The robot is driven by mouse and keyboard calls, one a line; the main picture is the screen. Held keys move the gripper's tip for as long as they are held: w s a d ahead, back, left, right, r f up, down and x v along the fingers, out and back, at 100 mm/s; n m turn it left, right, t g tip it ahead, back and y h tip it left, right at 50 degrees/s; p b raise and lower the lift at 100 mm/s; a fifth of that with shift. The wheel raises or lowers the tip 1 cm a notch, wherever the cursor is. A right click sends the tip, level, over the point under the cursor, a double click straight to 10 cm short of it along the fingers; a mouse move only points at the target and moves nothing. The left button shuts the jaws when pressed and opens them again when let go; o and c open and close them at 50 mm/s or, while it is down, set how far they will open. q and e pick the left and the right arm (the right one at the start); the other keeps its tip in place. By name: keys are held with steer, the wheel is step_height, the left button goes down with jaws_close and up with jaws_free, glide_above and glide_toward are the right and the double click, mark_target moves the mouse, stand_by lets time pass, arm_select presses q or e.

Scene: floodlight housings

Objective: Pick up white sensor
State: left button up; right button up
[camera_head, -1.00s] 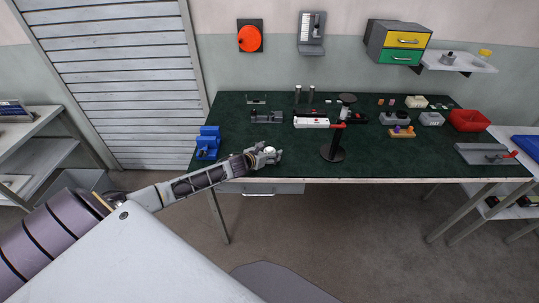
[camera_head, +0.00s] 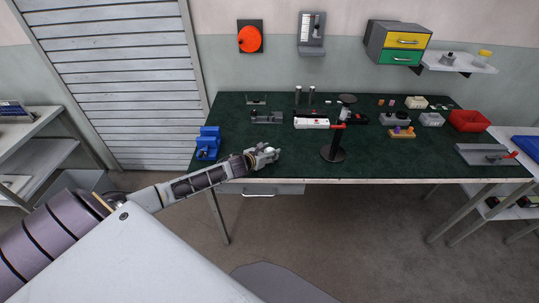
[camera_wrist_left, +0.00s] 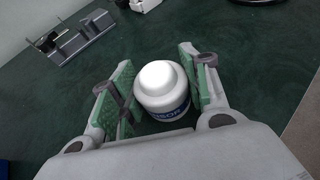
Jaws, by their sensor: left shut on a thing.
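The white sensor (camera_wrist_left: 161,88) is a short round body with a domed top and a blue band with white lettering, seen in the left wrist view. It stands between the two green-padded fingers of my left gripper (camera_wrist_left: 155,90), which is shut on it. In the head view my left gripper (camera_head: 266,156) is low over the front edge area of the green bench, and the sensor is mostly hidden by the fingers there. My right gripper is not in view.
The bench front right of my gripper is clear.

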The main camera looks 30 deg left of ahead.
mark_target(269, 151)
arm_select(q)
steer(key=shift+r, duration=0.2)
steer(key=shift+r, duration=4.8)
